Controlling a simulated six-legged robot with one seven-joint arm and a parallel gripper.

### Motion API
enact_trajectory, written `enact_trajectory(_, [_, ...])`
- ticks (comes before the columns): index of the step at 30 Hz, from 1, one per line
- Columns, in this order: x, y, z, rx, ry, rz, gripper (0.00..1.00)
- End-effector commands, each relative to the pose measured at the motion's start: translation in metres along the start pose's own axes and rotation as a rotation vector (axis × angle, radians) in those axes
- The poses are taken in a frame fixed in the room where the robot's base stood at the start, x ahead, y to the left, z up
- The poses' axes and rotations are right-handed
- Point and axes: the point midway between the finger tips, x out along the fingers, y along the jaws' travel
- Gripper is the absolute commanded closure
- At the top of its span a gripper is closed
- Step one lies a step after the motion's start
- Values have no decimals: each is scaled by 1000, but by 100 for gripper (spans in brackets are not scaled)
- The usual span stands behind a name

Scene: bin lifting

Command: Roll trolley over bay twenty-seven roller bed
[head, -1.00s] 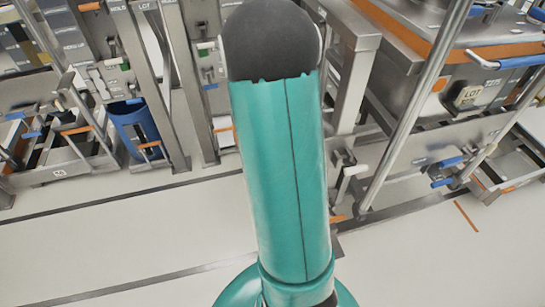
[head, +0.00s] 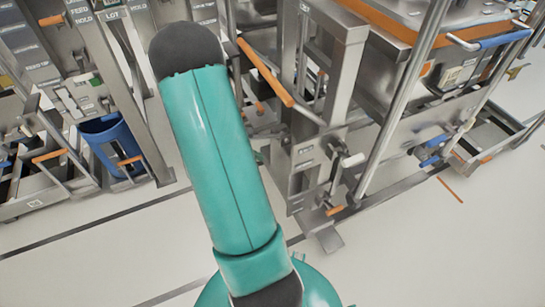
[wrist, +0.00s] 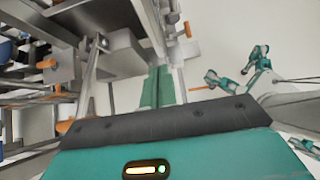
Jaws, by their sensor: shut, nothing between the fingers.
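In the head view a steel unit (head: 405,100) with an orange-edged top and a blue handle (head: 505,38) stands at the right. I cannot tell whether it is the trolley or the roller bed. Left of it is a steel upright frame with a long orange bar (head: 265,72). No bay number twenty-seven is readable. In the wrist view my gripper (wrist: 158,72) shows as two teal fingers side by side, shut and empty, pointing away over pale floor beside steel framework (wrist: 110,55). In the head view my teal arm hides my gripper.
A blue bin (head: 108,142) sits in a steel rack at the left. An orange-tipped steel foot (head: 330,225) juts onto the floor below the frame. Pale floor (head: 430,255) in front is clear, with dark strips and a short orange line.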

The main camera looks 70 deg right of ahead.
Motion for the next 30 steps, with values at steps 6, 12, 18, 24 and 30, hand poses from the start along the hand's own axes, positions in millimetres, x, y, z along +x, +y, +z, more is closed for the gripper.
enact_trajectory(6, [23, -5, 4, 0, -1, -8, 100])
enact_trajectory(12, [62, -7, 5, 1, 0, -10, 100])
enact_trajectory(18, [101, -5, 4, 0, 0, -8, 100])
enact_trajectory(24, [123, -2, 22, 3, 1, -3, 100])
enact_trajectory(30, [131, -1, 30, 0, 1, -2, 100])
